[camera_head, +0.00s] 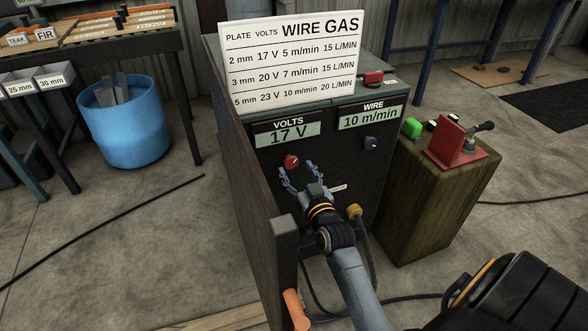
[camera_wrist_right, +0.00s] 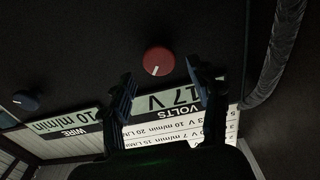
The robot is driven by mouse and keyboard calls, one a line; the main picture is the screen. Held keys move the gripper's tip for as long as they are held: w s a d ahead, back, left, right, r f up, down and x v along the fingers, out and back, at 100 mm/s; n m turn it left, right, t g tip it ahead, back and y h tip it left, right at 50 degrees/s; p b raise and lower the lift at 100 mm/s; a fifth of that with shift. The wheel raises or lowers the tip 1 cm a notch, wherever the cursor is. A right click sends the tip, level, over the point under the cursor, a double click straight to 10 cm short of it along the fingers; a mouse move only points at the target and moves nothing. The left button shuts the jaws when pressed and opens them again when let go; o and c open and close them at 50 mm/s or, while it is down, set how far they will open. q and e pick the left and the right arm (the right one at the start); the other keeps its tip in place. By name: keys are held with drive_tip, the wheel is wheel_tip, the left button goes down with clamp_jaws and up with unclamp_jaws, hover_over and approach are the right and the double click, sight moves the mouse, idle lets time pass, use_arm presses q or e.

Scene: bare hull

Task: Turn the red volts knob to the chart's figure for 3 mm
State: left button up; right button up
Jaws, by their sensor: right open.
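The red volts knob (camera_head: 291,161) is on the dark front panel of the welding machine, below the volts display (camera_head: 287,136), which reads 17 V. The chart (camera_head: 292,62) stands on top of the machine; its 3 mm row reads 20 V, 7 m/min, 15 L/MIN. My right gripper (camera_head: 293,178) is open just below the knob, its fingers spread. In the right wrist view the red knob (camera_wrist_right: 159,61) lies ahead of the open fingers (camera_wrist_right: 160,78), with nothing between them. My left gripper does not show.
The blue wire knob (camera_head: 370,143) is to the right, under a display (camera_head: 371,116) reading 10 m/min. A red switch (camera_head: 373,78) is on the machine's top. A wooden block (camera_head: 425,200) with a red vise (camera_head: 458,148) stands right. A dark side panel (camera_head: 245,150) borders the left.

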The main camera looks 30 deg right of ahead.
sight(290, 161)
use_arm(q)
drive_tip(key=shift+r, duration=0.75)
use_arm(e)
drive_tip(key=shift+x, duration=1.25)
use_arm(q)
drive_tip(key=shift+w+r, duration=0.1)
use_arm(e)
drive_tip(key=c, duration=1.1)
drive_tip(key=m+p, duration=0.2)
drive_tip(key=shift+r+m, duration=0.2)
drive_tip(key=shift+m, duration=0.1)
drive_tip(key=m+p, duration=0.2)
drive_tip(key=m, duration=0.1)
drive_tip(key=shift+d+f+m, duration=0.1)
drive_tip(key=shift+m, duration=0.2)
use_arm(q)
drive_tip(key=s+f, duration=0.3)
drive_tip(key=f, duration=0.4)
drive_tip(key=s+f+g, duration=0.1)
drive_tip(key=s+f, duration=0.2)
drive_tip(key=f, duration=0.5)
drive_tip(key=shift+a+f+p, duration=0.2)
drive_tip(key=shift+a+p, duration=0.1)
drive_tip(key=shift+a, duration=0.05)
use_arm(e)
drive_tip(key=shift+m, duration=0.9)
drive_tip(key=o, duration=1.1)
drive_tip(key=shift+f, duration=0.1)
